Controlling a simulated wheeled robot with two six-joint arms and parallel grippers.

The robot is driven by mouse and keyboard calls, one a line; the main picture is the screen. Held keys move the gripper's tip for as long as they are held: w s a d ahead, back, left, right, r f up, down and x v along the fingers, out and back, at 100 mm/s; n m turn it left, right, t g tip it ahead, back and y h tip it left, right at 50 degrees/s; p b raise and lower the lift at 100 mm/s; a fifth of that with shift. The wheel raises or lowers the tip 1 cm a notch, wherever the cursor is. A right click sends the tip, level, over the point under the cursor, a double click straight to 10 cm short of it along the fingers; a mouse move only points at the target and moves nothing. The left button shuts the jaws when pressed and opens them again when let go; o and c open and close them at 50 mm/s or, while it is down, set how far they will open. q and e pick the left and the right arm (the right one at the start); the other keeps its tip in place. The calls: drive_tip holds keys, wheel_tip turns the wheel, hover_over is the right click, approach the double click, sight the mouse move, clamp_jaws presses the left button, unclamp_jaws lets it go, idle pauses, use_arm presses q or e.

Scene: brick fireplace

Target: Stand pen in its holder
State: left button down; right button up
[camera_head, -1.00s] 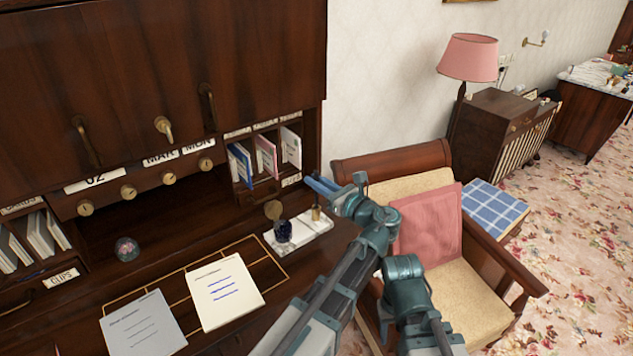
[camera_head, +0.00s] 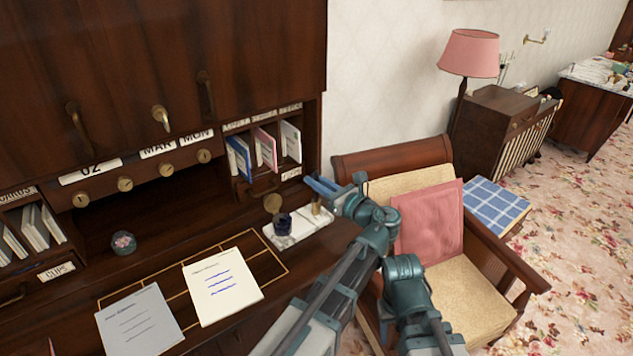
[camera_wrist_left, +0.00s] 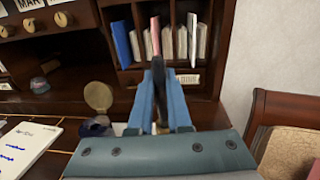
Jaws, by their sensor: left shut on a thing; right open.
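My left gripper (camera_head: 322,187) is above the right end of the white desk stand (camera_head: 300,231). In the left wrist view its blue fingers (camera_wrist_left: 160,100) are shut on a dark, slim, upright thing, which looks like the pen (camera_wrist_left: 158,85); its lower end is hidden. The stand carries a dark blue ink pot (camera_head: 283,223) with a round brown lid beside it, and a small brass piece (camera_head: 316,206), perhaps the holder, just below the fingers. I cannot tell whether the pen touches it. My right gripper is not in view.
Pigeonholes with upright letters (camera_head: 265,148) stand just behind the gripper. A cream sheet (camera_head: 223,288) and a grey sheet (camera_head: 140,322) lie on the desk. A glass paperweight (camera_head: 123,243) is further left. An armchair (camera_head: 430,225) stands close on the right.

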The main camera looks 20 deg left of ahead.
use_arm(q)
drive_tip(key=shift+f+b, duration=0.6)
drive_tip(key=shift+f, duration=0.05)
drive_tip(key=c, duration=0.8)
unclamp_jaws()
